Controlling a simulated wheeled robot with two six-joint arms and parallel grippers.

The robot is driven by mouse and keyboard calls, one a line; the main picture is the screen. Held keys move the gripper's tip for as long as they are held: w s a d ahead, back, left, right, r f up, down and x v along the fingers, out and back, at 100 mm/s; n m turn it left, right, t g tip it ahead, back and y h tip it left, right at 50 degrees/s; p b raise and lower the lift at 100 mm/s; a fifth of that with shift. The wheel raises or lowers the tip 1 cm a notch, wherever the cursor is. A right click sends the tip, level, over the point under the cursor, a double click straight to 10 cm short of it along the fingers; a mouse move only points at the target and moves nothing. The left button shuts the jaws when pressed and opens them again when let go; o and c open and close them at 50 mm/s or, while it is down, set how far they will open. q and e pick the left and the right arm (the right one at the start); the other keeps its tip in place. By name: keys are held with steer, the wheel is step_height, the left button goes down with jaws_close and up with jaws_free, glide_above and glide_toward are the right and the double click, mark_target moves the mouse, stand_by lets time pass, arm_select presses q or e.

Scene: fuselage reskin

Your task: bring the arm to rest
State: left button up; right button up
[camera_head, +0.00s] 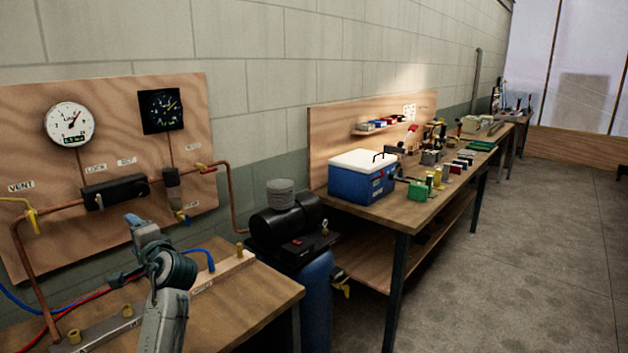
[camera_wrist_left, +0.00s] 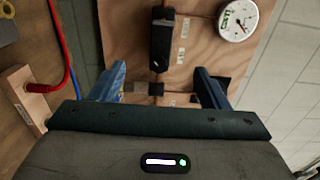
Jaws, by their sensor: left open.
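My left arm comes up from the bottom of the head view, in front of the plywood gauge panel (camera_head: 115,165). My left gripper (camera_head: 135,221) is raised above the near workbench (camera_head: 235,313). In the left wrist view its two blue fingers stand wide apart, and the gripper (camera_wrist_left: 162,85) is open with nothing held between them. The panel's black valve block (camera_wrist_left: 162,40) and a copper pipe show beyond the fingers. I cannot tell how far the fingertips are from the panel. My right gripper is not in view.
A white gauge (camera_head: 69,124) and a black gauge (camera_head: 161,110) hang on the panel. Red and blue hoses (camera_head: 203,254) lie by the arm. A compressor (camera_head: 290,220) stands right of the bench, then a long bench with a blue cooler (camera_head: 355,183). The floor at right is clear.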

arm_select(q)
steer(key=s+d+f+n+g+h, duration=0.1)
steer(key=s+d+f+n+h, duration=0.15)
steer(key=s+f, duration=0.8)
steer(key=s+d+f+n+g+h, duration=0.15)
steer(key=s+f+h, duration=0.4)
steer(key=f, duration=0.85)
steer(key=s+d+f+n+g+h, duration=0.1)
steer(key=s+d+f+g, duration=0.15)
steer(key=s, duration=0.75)
steer(key=s+d+f+n+g+h, duration=0.1)
steer(key=s+d+f+h, duration=0.2)
steer(key=s, duration=0.7)
steer(key=s+d+f+n+g, duration=0.1)
steer(key=s+d+f+g, duration=0.2)
steer(key=s, duration=0.6)
step_height(320, 180, down, 32)
steer(key=s+a+r, duration=0.1)
steer(key=a, duration=0.1)
steer(key=s+a+f+g, duration=0.1)
steer(key=s+f, duration=1.7)
steer(key=shift+s+a+f+n+h, duration=0.2)
steer(key=shift+s+n+h, duration=0.1)
steer(key=shift+n, duration=0.1)
